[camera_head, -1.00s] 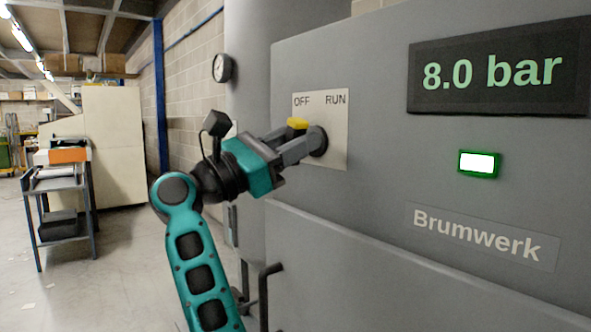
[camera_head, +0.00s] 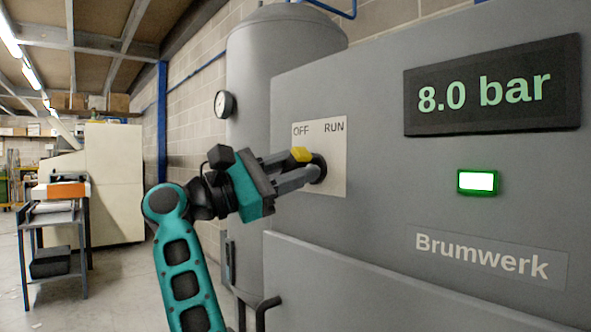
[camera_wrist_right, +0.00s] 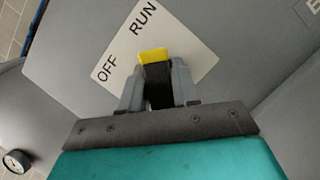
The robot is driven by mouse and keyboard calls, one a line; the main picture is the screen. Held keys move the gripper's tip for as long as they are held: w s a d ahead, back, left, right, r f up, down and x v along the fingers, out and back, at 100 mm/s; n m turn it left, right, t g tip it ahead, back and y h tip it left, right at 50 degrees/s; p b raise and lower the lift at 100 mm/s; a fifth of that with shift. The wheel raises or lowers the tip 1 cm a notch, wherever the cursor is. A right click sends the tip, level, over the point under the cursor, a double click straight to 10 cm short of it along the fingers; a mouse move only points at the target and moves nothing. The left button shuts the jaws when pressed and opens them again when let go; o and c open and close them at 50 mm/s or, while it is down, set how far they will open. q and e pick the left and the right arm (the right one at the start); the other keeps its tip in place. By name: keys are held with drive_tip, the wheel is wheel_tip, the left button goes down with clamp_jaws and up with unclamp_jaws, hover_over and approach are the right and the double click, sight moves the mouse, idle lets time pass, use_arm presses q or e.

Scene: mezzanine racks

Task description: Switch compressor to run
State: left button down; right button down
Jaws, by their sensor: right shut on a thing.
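The compressor's rotary switch is a dark knob with a yellow tip (camera_head: 301,154) on a pale plate (camera_head: 333,180) marked OFF on the left and RUN on the right. My right gripper (camera_head: 308,168) is shut on the knob, with a finger on either side. The fingers hide part of the knob. My left gripper is not in view.
The grey compressor front (camera_head: 375,190) carries a display (camera_head: 490,88) reading 8.0 bar, a lit green-framed lamp (camera_head: 477,181) and a Brumwerk label (camera_head: 490,257). A tank (camera_head: 275,75) with a gauge (camera_head: 224,104) stands behind. A cart (camera_head: 55,225) stands at left on open floor.

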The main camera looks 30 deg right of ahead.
drive_tip(key=c, duration=0.9)
unclamp_jaws()
drive_tip(key=shift+p+v, duration=1)
drive_tip(key=shift+v, duration=5.45)
